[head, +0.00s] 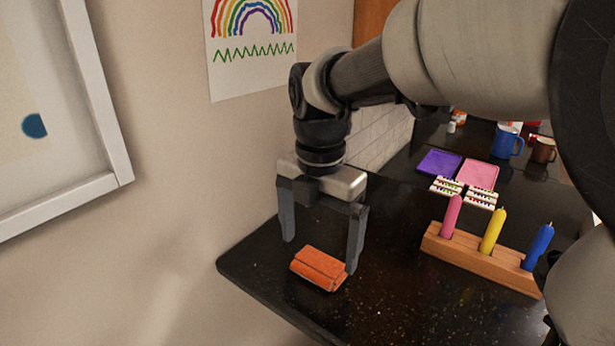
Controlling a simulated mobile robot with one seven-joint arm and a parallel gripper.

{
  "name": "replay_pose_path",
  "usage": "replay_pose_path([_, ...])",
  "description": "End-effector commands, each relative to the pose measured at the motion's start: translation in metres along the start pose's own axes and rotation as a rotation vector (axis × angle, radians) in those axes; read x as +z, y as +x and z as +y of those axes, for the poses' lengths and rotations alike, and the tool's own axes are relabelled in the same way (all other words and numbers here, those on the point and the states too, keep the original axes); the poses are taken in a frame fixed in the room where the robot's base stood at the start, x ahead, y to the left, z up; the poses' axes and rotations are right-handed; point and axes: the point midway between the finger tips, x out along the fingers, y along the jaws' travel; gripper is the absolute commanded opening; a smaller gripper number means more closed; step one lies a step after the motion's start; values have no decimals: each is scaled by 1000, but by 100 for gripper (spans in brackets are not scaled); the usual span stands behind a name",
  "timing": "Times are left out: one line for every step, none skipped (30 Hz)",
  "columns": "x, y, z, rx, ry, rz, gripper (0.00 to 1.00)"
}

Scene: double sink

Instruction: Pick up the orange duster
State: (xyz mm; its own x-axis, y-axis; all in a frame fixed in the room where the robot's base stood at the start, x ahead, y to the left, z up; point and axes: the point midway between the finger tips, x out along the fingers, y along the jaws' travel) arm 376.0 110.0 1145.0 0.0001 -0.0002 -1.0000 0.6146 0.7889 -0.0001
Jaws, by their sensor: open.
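The orange duster (319,267) is a small ridged block lying on the dark speckled counter near its left corner, in the head view. My gripper (320,255) points down over it with its two grey fingers spread wide. One finger is to the left of and behind the duster; the other is at its right side. The duster appears between or just in front of the fingers, and I cannot tell the exact depth or whether the right finger touches it. Nothing is held.
A wooden holder (480,262) with pink, yellow and blue candle-like pegs stands to the right. Behind are purple (439,163) and pink (478,174) flat pads, a blue mug (507,142) and a brown mug (543,150). The wall is close on the left. The front counter is clear.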

Motion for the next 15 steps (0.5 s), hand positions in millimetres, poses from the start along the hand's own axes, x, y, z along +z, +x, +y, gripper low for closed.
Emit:
replay_pose_path([0, 11, -3, -3, 1, 2, 92])
replay_pose_path([0, 16, -4, -3, 2, 2, 92])
replay_pose_path([0, 21, -5, -2, 1, 2, 92])
replay_pose_path([0, 26, -5, -3, 1, 2, 92])
replay_pose_path([0, 29, -4, -2, 1, 2, 92])
replay_pose_path([1, 32, -4, -1, 1, 1, 92])
replay_pose_path([1, 34, -4, -1, 1, 1, 92])
replay_pose_path([1, 36, -4, -1, 1, 0, 92])
replay_pose_path([1, 37, -4, 0, 1, 0, 92])
replay_pose_path([1, 37, -4, 0, 1, 0, 92])
replay_pose_path([1, 37, -4, 0, 1, 0, 92])
replay_pose_path([1, 37, -4, 0, 1, -1, 92])
replay_pose_path([1, 37, -4, 0, 1, -1, 92])
replay_pose_path([1, 37, -4, 0, 1, 0, 92])
replay_pose_path([1, 37, -4, 0, 1, 0, 92])
